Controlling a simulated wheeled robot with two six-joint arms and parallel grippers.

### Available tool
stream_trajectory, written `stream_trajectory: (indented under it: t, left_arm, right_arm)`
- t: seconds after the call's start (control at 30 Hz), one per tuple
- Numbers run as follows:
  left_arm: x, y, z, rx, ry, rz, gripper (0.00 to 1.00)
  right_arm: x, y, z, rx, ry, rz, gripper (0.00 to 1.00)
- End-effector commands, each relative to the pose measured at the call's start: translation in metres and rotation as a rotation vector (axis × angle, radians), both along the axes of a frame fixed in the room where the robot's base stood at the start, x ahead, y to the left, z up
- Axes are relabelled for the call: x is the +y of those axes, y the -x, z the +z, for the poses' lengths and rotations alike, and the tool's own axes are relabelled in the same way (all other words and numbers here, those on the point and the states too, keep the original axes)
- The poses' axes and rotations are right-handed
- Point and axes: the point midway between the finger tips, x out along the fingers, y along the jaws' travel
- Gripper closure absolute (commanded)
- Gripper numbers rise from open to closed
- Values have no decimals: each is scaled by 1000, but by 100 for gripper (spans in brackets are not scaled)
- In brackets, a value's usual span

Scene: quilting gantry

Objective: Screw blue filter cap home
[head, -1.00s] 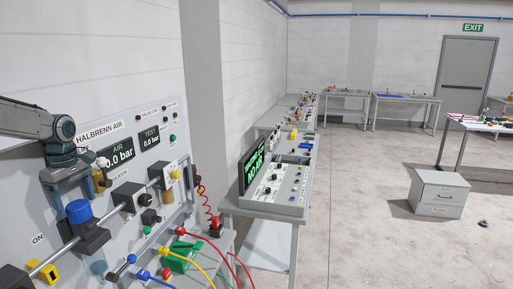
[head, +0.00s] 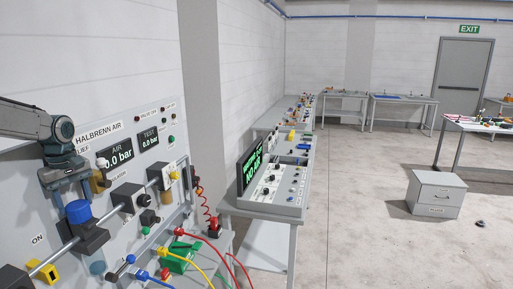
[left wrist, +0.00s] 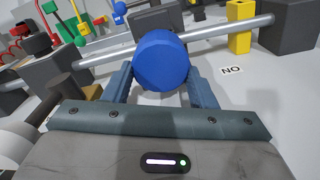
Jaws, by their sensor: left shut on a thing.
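The blue filter cap (head: 78,211) is a faceted blue knob on a dark block (head: 88,237), which sits on a grey pipe low on the left of the upright panel. In the left wrist view the cap (left wrist: 160,62) is at upper centre, between the two blue-grey fingers. My left gripper (head: 72,198) is at the cap from above and behind, shut on its sides. The fingertips (left wrist: 158,85) are partly hidden by the cap. The seat under the cap cannot be seen. My right gripper is not in view.
The panel (head: 125,180) carries several valves, knobs and displays close to my left gripper. A yellow block (left wrist: 239,28) is on the pipe near the cap. Red, yellow and blue hoses hang at the panel's lower right. A bench with a console (head: 285,190) stands beyond, with open floor to the right.

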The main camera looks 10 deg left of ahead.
Motion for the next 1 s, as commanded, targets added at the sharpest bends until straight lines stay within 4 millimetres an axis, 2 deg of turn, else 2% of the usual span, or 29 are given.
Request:
stream_trajectory:
  t: [0.17, 0.37, 0.4, 0.5, 0.87, 1.0]
  left_arm:
    - [5, -2, 4, -11, -10, -5, 96]
    - [4, -4, 4, -9, -11, -188, 95]
    - [4, -4, 4, -10, -12, -228, 100]
    - [3, -4, 4, -8, -12, -303, 100]
    - [3, -5, 6, -9, -11, -341, 100]
    - [3, -5, 6, -8, -12, -463, 100]
  right_arm:
    - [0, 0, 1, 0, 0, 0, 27]
    - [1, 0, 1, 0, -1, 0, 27]
    - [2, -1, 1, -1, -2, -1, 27]
    - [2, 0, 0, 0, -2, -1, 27]
    - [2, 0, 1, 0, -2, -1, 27]
    - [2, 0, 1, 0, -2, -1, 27]
